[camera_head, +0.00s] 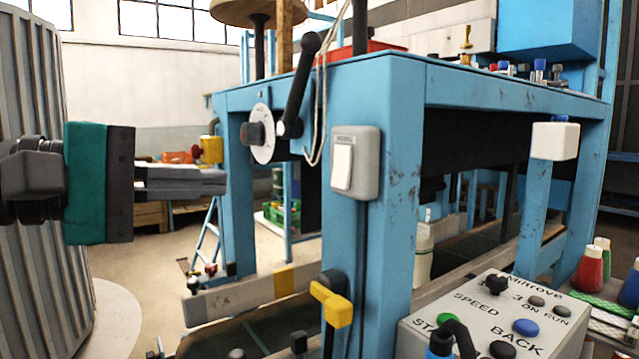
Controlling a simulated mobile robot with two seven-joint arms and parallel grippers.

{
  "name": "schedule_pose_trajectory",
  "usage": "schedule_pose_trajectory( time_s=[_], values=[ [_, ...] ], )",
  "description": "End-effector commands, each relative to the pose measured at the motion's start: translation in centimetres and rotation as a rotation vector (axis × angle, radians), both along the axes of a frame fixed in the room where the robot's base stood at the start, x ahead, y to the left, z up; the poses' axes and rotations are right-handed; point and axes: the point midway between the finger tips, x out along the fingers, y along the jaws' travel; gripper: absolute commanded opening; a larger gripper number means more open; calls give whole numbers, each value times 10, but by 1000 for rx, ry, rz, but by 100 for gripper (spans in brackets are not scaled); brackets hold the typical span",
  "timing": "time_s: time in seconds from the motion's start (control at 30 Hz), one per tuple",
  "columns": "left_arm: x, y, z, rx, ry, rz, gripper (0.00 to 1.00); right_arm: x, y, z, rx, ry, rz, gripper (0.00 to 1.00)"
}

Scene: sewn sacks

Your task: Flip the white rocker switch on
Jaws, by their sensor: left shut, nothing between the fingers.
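The white rocker switch (342,167) sits in a grey-beige housing (366,178) on the front of a blue machine leg. My left gripper (224,182) comes in from the left at about the height of the switch. Its fingers are shut with nothing between them and point right. In the picture a clear gap lies between the fingertips and the switch; they are not touching. My right gripper does not show.
A black lever (297,88) with a white dial (263,134) is up left of the switch. A yellow handle (332,304) is below it. A control box (500,318) with knobs and buttons stands at lower right.

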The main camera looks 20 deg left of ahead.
Motion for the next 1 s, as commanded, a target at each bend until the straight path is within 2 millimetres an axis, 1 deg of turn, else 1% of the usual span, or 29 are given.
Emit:
schedule_pose_trajectory(
  time_s=[0.17, 0.3, 0.47, 0.7, 0.87, 1.0],
  values=[
    [4, -3, 1, -1, 1, 0, 0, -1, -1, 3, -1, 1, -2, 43],
    [12, -9, 1, -1, 1, 0, 0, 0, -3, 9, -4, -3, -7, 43],
    [24, -18, 0, -4, -1, -2, 0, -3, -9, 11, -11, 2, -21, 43],
    [41, -32, -2, -3, -3, -3, 0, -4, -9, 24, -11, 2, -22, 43],
    [57, -44, -5, -4, -2, -3, 0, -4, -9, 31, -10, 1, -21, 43],
    [74, -57, -8, -6, -2, -4, 0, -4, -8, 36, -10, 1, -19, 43]
  ],
)
